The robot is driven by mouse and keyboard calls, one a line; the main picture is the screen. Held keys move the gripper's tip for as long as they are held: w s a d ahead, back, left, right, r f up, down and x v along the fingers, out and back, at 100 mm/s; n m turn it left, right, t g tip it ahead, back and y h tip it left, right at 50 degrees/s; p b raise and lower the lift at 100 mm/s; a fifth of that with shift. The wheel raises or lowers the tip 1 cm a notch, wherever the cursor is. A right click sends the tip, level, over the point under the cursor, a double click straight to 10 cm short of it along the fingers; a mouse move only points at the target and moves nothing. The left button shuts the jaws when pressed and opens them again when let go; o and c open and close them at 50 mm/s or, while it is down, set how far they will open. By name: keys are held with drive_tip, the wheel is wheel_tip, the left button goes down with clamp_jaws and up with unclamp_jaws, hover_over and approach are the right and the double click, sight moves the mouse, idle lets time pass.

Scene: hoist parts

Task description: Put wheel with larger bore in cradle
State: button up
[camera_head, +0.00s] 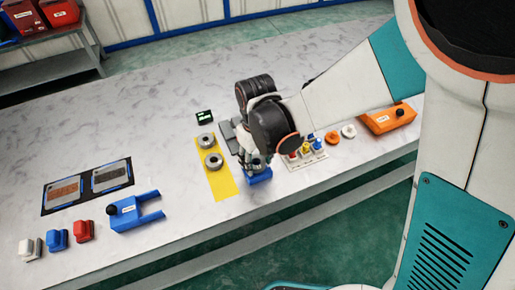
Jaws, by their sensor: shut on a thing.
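Two grey metal wheels lie on a yellow mat (222,187) in the head view: a far wheel (206,141) and a near wheel (214,161). Both have dark bores, and I cannot tell for sure which bore is larger. My gripper (256,166) points down, to the right of the mat, just over a blue block (260,178). The block may be a cradle, but its top is mostly hidden by my gripper. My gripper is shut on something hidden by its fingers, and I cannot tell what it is.
A small dark display (204,117) stands behind the mat. A white tray with coloured parts (306,158), an orange ring (333,138), a white ring (349,131) and an orange fixture (388,120) are right. A blue fork-shaped fixture (134,211) and coloured blocks (57,240) are left.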

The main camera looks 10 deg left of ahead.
drive_tip(key=shift+f+b, duration=0.3)
drive_tip(key=shift+b, duration=0.1)
idle(1.0)
drive_tip(key=o, duration=1.4)
wheel_tip(320, 180, up, 7)
drive_tip(key=p, duration=0.5)
